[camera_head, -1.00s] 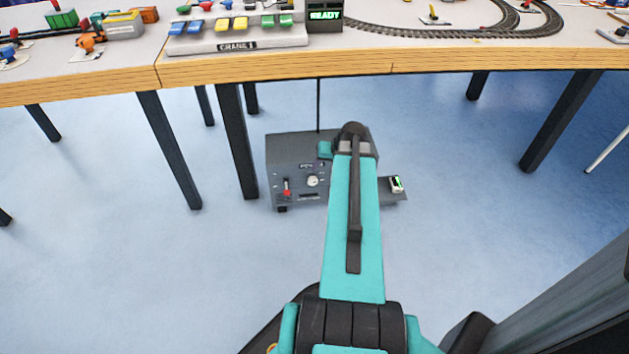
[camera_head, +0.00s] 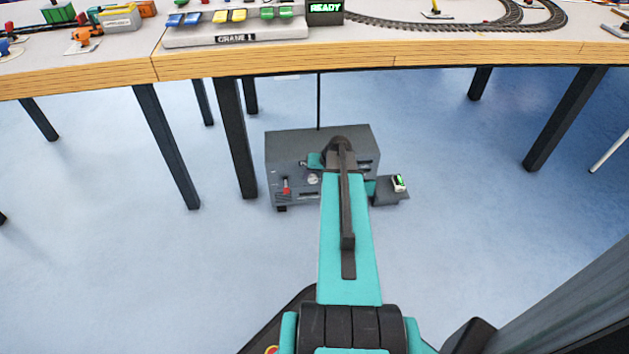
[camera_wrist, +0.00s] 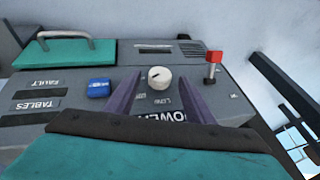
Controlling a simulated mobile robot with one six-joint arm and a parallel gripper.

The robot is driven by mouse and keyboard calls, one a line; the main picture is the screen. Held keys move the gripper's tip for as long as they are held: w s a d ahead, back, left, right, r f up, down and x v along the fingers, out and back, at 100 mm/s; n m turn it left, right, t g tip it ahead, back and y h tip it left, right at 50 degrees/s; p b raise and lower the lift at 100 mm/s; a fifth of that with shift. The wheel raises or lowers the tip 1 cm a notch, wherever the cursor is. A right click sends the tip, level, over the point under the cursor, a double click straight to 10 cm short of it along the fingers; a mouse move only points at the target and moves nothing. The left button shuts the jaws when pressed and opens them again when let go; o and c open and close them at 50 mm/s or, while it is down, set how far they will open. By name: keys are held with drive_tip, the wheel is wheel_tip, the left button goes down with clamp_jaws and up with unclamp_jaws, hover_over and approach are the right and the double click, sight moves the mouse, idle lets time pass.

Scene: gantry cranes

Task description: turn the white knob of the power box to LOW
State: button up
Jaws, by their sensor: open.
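The grey power box (camera_head: 283,146) stands on the floor under the table, and its front panel fills much of the wrist view. Its white knob (camera_wrist: 159,78) has a small dark mark on its upper left side as seen there. A "LOW" label (camera_wrist: 163,100) shows just below the knob in that view; the other markings around it are too small to read surely. My gripper (camera_wrist: 160,84) is open, with one dark finger on each side of the knob. I cannot tell whether they touch it. In the head view the knob (camera_head: 313,179) sits beside my arm, and my fingers are hidden.
The panel also has a red lever (camera_wrist: 213,62), a blue button (camera_wrist: 99,88) and "FAULT" and "TABLES" labels. A small device with a green screen (camera_head: 399,182) lies on a shelf at the box's right. Table legs (camera_head: 236,138) stand close left; open floor surrounds the box.

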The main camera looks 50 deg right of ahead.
drive_tip(key=shift+x, duration=1)
drive_tip(key=shift+c, duration=0.4)
drive_tip(key=c, duration=1)
